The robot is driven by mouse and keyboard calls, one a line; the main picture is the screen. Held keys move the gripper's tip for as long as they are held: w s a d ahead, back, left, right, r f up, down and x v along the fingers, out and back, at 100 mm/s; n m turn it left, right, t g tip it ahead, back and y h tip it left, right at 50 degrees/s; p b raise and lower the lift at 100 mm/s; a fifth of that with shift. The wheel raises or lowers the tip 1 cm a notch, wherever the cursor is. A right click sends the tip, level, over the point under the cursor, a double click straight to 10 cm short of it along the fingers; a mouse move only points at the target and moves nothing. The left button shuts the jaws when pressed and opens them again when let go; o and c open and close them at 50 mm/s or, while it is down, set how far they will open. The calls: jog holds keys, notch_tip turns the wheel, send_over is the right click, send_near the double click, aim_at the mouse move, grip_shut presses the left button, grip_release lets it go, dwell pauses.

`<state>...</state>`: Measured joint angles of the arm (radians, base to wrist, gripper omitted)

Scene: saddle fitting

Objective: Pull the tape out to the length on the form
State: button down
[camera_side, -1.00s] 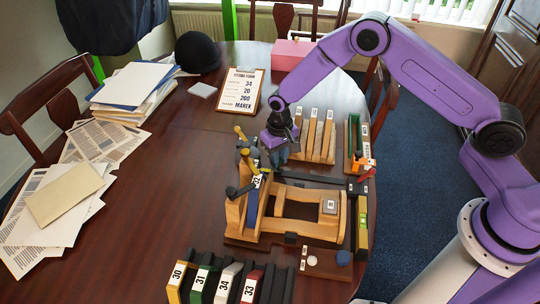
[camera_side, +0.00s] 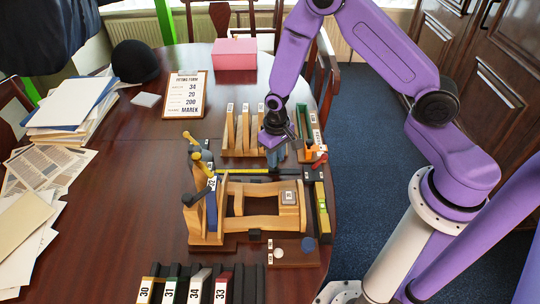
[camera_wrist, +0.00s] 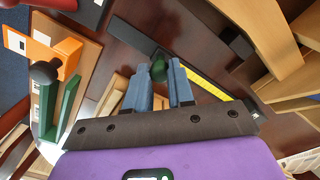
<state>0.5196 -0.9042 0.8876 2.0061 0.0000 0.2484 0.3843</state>
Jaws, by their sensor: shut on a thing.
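The yellow tape (camera_side: 232,171) lies stretched along a dark strip behind the wooden saddle frame (camera_side: 262,222). It also shows in the wrist view (camera_wrist: 208,84), running away from my fingers. My gripper (camera_side: 275,157) is low over the strip, in front of the upright wooden pieces. In the wrist view my gripper's blue-grey fingers (camera_wrist: 163,72) are shut around a small dark green knob (camera_wrist: 158,69), which seems to be the tape's end. The fitting form (camera_side: 185,95) on its clipboard reads 34, 20, 200 and MAREK. The tape's markings are too small to read.
Upright wooden pieces (camera_side: 243,132) stand behind my gripper. An orange block (camera_side: 312,153) and a level (camera_side: 322,212) lie to its right. Numbered pieces (camera_side: 190,285) stand at the front.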

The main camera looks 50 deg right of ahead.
jog(key=c, duration=1)
grip_release()
notch_tip(320, 180, up, 18)
jog(key=shift+f, duration=0.25)
